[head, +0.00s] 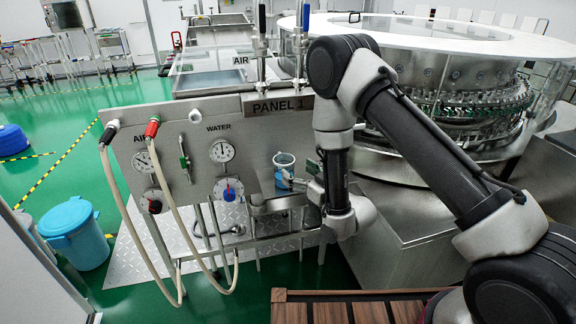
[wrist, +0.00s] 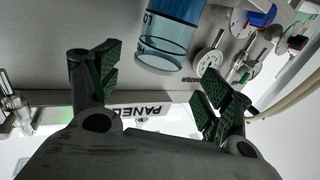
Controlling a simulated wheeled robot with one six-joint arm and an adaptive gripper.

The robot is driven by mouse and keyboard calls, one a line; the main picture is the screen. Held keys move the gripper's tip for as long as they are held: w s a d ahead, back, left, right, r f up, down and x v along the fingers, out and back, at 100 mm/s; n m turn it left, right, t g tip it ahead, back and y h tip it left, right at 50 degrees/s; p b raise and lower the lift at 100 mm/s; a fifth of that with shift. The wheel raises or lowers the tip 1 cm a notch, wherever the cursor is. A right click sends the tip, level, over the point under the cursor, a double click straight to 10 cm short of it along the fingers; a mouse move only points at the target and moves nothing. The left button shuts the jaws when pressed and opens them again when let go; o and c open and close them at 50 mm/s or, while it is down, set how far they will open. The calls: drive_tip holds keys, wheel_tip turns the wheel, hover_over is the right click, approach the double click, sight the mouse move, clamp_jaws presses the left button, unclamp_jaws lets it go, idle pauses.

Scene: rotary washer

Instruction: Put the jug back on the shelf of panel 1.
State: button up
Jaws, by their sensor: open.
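The jug (head: 285,172) is blue and see-through. In the head view it is upright in front of panel 1 (head: 190,150), just above or on the small metal shelf (head: 285,205) at the panel's right end. I cannot clearly see its base contact. My gripper (head: 308,176) is just right of the jug, close to it. In the wrist view, which looks upside down, my gripper (wrist: 160,72) is open with nothing between its dark ribbed fingers. The jug (wrist: 172,35) lies beyond the fingertips, partly cut off by the top edge.
Gauges (head: 221,151), valves and pale hoses (head: 185,225) are on the panel left of the shelf. The large round washer (head: 450,75) stands behind my arm. A blue bin (head: 75,232) stands on the green floor at left. Wooden slats (head: 350,308) are at the front.

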drive_tip(key=shift+v, duration=1.55)
drive_tip(key=s+d+f+g+h, duration=0.2)
drive_tip(key=s+f+g+h, duration=0.15)
drive_tip(key=f, duration=0.45)
drive_tip(key=s+d+f+g+h, duration=0.2)
drive_tip(key=d+f+g+h, duration=0.15)
drive_tip(key=f, duration=0.35)
drive_tip(key=s+d+r+g+h, duration=0.1)
drive_tip(key=s+d+g+h, duration=0.1)
drive_tip(key=s+d+g, duration=0.15)
drive_tip(key=s+d+r+m, duration=0.2)
drive_tip(key=s+d+r, duration=0.5)
drive_tip(key=r, duration=0.7)
drive_tip(key=s+d+r+m+h, duration=0.1)
drive_tip(key=s+d+r+m, duration=0.2)
drive_tip(key=s+d+r, duration=0.4)
drive_tip(key=s+d+r+m+h, duration=0.1)
drive_tip(key=s+d+r, duration=0.5)
drive_tip(key=r, duration=1.5)
drive_tip(key=d+m+t, duration=0.1)
drive_tip(key=d, duration=0.1)
drive_tip(key=shift+s+d+r+m, duration=0.25)
drive_tip(key=shift+s+r+m, duration=0.05)
drive_tip(key=shift+s+r, duration=0.1)
